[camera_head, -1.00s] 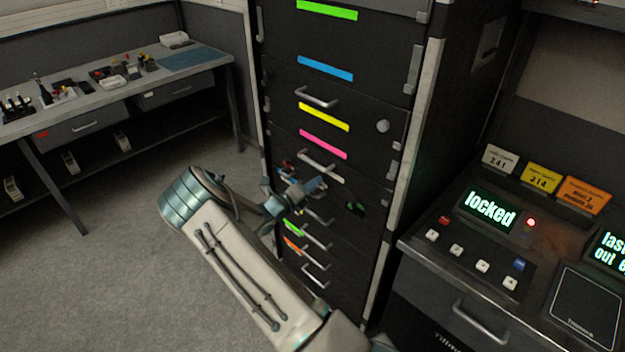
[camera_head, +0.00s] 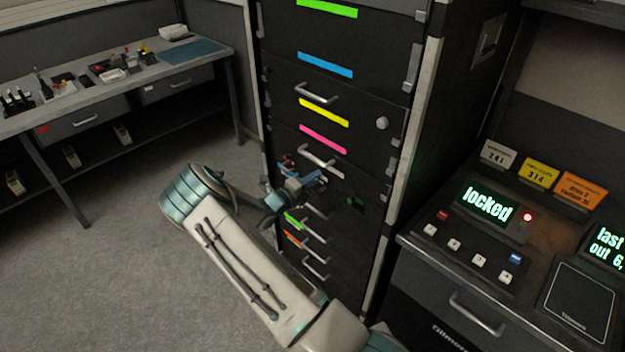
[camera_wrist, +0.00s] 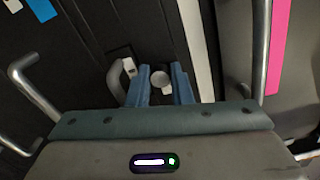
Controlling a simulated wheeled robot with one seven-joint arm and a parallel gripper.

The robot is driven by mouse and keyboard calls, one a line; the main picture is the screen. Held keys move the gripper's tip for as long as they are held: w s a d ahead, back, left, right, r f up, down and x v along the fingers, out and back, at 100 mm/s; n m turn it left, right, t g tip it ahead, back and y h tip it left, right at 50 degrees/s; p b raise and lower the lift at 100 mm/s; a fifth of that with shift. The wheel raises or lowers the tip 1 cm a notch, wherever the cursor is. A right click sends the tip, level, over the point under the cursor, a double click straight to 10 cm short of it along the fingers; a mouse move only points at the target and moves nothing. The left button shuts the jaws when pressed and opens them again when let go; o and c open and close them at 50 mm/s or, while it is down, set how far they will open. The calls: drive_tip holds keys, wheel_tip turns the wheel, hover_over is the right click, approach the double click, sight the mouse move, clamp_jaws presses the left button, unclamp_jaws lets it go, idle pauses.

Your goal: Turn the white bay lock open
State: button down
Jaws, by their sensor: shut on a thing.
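The white bay lock (camera_wrist: 160,79) is a small round pale knob on a dark drawer front in the wrist view. My gripper (camera_wrist: 160,92) has its blue fingers on either side of the knob, shut on it. A small white piece shows just below the knob. A white label strip (camera_wrist: 196,42) lies to the right of the fingers. In the head view my gripper (camera_head: 312,186) is at the dark cabinet (camera_head: 340,95), below the pink strip (camera_head: 323,139). My arm and gripper hide the lock there.
A drawer handle (camera_wrist: 117,80) is close to the left finger in the wrist view. In the head view, a console (camera_head: 450,250) at the right has a display (camera_head: 487,206) reading "locked" beside a red light. A bench (camera_head: 100,92) stands at the left; the floor between is clear.

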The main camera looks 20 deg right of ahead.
drive_tip(key=c, duration=1.3)
unclamp_jaws()
drive_tip(key=shift+f+m, duration=0.1)
drive_tip(key=shift+m, duration=0.2)
